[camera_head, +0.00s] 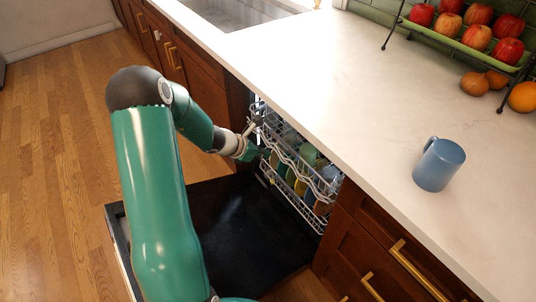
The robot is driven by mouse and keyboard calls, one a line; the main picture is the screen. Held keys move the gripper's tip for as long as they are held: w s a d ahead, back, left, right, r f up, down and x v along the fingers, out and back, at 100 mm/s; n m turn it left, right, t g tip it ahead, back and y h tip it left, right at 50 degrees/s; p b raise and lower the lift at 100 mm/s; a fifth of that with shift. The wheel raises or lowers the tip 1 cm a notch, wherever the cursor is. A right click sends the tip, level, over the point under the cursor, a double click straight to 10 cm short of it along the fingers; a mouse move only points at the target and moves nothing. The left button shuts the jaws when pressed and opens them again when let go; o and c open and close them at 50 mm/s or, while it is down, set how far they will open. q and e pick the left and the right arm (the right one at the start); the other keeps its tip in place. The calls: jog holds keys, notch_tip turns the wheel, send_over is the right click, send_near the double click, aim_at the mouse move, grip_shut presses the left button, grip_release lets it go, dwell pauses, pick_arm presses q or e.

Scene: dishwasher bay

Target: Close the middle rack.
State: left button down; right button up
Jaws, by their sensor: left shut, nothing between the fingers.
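The dishwasher is open below the counter, with its dark door (245,235) folded down flat. A wire rack (290,160) shows at the dishwasher's opening, partly under the counter edge, and holds several coloured dishes. How far it stands out is hard to tell. My left gripper (256,140) is shut with nothing seen in it, at the rack's left front end, close to the wire rim. Whether it touches the rim is unclear. My green left arm covers part of the door and floor. My right gripper is not in view.
A blue mug (439,165) stands on the white counter (330,75). A green fruit rack (460,45) with apples is at the back right. Wooden drawers with brass handles (415,270) flank the dishwasher. Wooden floor (50,150) is clear at left.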

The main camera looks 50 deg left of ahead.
aim_at(291, 153)
pick_arm(q)
jog(key=shift+w+d+f+p, duration=0.15)
jog(key=shift+w+f, duration=0.8)
jog(key=shift+w, duration=0.6)
jog(key=shift+w+d+f+p, duration=0.15)
jog(key=shift+w+f, duration=0.75)
jog(key=shift+w, duration=0.7)
jog(key=shift+w+d+f+p, duration=0.15)
jog(key=shift+w+f, duration=0.8)
jog(key=shift+w, duration=0.6)
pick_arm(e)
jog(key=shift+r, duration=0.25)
pick_arm(q)
jog(key=shift+a, duration=0.1)
